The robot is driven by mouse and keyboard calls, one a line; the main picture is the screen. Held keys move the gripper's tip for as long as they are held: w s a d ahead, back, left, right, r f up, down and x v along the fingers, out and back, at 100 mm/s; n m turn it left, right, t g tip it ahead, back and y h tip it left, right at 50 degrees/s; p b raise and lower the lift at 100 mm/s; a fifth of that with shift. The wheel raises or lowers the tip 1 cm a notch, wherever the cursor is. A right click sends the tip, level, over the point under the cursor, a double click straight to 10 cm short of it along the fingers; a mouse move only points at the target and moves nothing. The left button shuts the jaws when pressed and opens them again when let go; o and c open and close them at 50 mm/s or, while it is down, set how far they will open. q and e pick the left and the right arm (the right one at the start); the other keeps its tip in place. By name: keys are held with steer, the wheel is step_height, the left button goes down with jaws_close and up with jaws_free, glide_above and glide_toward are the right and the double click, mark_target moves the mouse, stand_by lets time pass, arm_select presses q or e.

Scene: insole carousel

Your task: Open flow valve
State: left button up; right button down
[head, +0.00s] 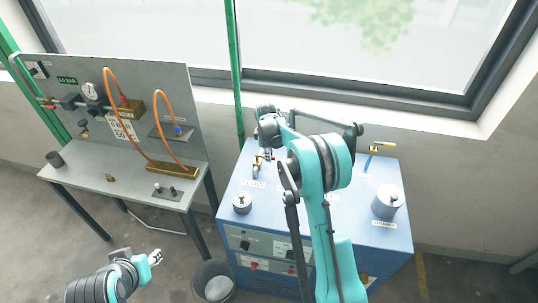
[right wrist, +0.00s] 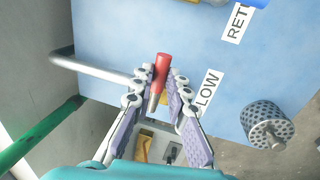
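The flow valve's red handle (right wrist: 162,68) stands out in the right wrist view above the blue top, beside a label whose letters "LOW" show (right wrist: 207,90). My right gripper (right wrist: 160,78) has one finger on each side of the handle, with the handle between the fingertips. Narrow gaps seem to show, so it looks open around the handle. In the head view my right gripper (head: 267,153) is over the left back of the blue cabinet (head: 330,205), partly hidden by its own arm. My left gripper (head: 154,257) is low at the left, away from the cabinet; its fingers are too small to judge.
A grey bench (head: 125,180) with a gauge panel and orange hoses stands at the left. A green post (head: 235,70) stands behind; a bin (head: 213,281) is in front.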

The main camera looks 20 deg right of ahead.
stand_by(0.3)
steer(key=a+m+g+b, duration=0.3)
steer(key=a+m, duration=0.4)
steer(key=m, duration=1)
steer(key=shift+s+m+h+b, duration=0.3)
steer(key=shift+s+m+b, duration=0.1)
steer(key=shift+s+b, duration=0.05)
stand_by(0.4)
steer(key=c, duration=1.5)
jaws_free()
steer(key=shift+a, duration=0.1)
steer(key=r, duration=0.4)
steer(key=w+a+r, duration=0.1)
steer(key=r, duration=0.3)
steer(key=a+r, duration=0.1)
steer(key=r, duration=0.2)
steer(key=shift+w+r, duration=0.15)
steer(key=shift+r, duration=0.25)
